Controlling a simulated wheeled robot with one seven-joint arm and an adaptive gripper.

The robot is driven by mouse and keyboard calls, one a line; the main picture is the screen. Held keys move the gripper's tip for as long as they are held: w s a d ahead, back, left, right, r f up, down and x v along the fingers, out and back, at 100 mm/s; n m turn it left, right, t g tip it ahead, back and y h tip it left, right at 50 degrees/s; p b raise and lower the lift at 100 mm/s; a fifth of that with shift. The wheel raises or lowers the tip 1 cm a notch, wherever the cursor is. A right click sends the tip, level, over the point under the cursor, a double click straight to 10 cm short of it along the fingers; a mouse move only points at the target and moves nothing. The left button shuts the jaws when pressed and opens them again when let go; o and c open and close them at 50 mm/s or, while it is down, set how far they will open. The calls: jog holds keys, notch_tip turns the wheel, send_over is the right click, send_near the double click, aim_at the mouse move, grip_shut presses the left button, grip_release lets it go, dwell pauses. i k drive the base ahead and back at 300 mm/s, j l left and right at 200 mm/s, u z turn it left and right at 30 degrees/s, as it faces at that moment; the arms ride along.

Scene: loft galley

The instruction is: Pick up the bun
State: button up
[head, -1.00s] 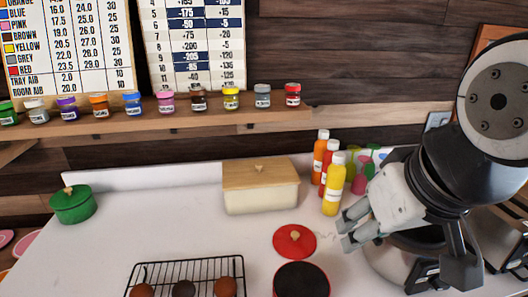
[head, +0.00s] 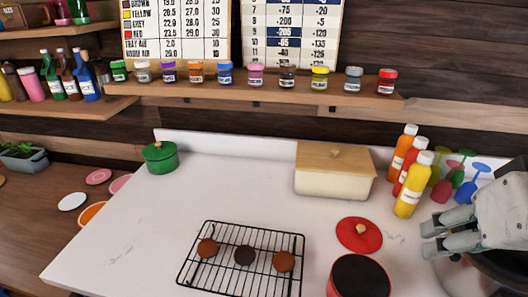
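Three small round bun-like pieces lie in a row on a black wire rack (head: 294,236): a brown one (head: 207,248) at left, a darker one (head: 244,255) in the middle, and a reddish-brown one (head: 284,261) at right. I cannot tell which one is the bun the task names. My gripper (head: 431,239) is at the right edge, its two grey fingers apart and pointing left. Nothing shows between them. It is well to the right of the rack, beyond the red pot.
A red pot (head: 336,288) with a dark inside and its red lid (head: 345,233) lie between rack and gripper. A cream bread box (head: 333,184), sauce bottles (head: 407,198) and a green pot (head: 160,165) stand behind. The white counter left of the rack is clear.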

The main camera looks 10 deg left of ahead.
aim_at(207, 249)
jog(key=j+z, duration=0.1)
jog(key=j, duration=0.3)
jog(key=k+j+z, duration=0.1)
jog(key=j, duration=0.3)
jog(key=k+j+z, duration=0.1)
jog(key=j, duration=0.3)
jog(key=k+j+z, duration=0.15)
jog(key=j, duration=0.25)
jog(key=k+j+z, duration=0.1)
jog(key=j, duration=0.25)
